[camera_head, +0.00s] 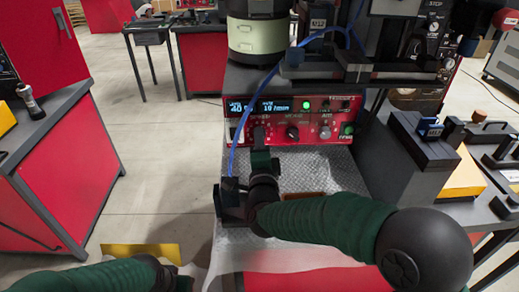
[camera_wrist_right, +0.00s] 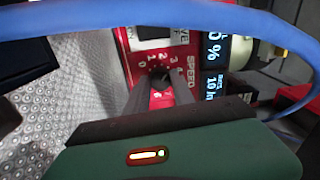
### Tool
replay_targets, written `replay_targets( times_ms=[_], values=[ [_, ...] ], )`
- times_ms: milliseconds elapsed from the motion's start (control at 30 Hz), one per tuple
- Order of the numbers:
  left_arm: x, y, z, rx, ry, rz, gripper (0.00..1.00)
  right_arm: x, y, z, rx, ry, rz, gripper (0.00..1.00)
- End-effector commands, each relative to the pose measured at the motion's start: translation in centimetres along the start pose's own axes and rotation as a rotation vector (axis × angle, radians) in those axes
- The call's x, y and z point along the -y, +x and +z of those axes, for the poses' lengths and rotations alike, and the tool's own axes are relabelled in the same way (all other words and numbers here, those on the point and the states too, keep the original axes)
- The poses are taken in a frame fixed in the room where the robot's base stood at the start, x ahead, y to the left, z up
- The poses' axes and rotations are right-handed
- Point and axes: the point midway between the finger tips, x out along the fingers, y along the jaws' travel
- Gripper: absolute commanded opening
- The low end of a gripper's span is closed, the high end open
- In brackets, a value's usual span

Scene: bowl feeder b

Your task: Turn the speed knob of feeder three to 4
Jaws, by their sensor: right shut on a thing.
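The red control panel (camera_head: 290,120) of a feeder faces me, with a lit display (camera_head: 262,106) that reads 40 at its left. The speed knob (camera_wrist_right: 160,76) shows in the right wrist view, dark, beside the label SPEED and a dial of white numbers. My right gripper (camera_head: 260,134) is at the panel below the display. Its two fingers (camera_wrist_right: 157,93) are shut on the speed knob, one on each side. The fingers and the knob's shadow hide where the pointer stands. My left arm (camera_head: 120,275) lies low at the bottom left, and its fingers are not clear.
A blue cable (camera_head: 236,150) hangs past the panel and crosses the top of the right wrist view. More knobs (camera_head: 292,133) and a green button (camera_head: 347,129) sit right of the speed knob. A dark block (camera_head: 405,165) stands at the right. A textured metal plate (camera_head: 335,175) lies below the panel.

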Motion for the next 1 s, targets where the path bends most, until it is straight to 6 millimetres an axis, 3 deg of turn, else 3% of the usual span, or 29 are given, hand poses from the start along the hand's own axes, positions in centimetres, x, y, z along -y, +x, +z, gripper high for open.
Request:
replay_targets(
  times_ms=[33, 500, 1000],
  values=[
    [0.0, 1.1, 0.2, 0.0, 0.0, 0.0, 0.36, -0.8, -0.1, 0.0, -0.003, 0.042, 0.005, 0.0],
    [0.0, 5.1, 1.2, 0.0, 0.0, 0.0, 0.36, -0.9, -0.1, 0.0, -0.023, 0.442, 0.01, 0.0],
    [0.0, 6.6, 1.6, 0.0, 0.0, 0.0, 0.36, -0.8, 0.0, 0.1, -0.032, 0.617, 0.016, 0.0]
  ],
)
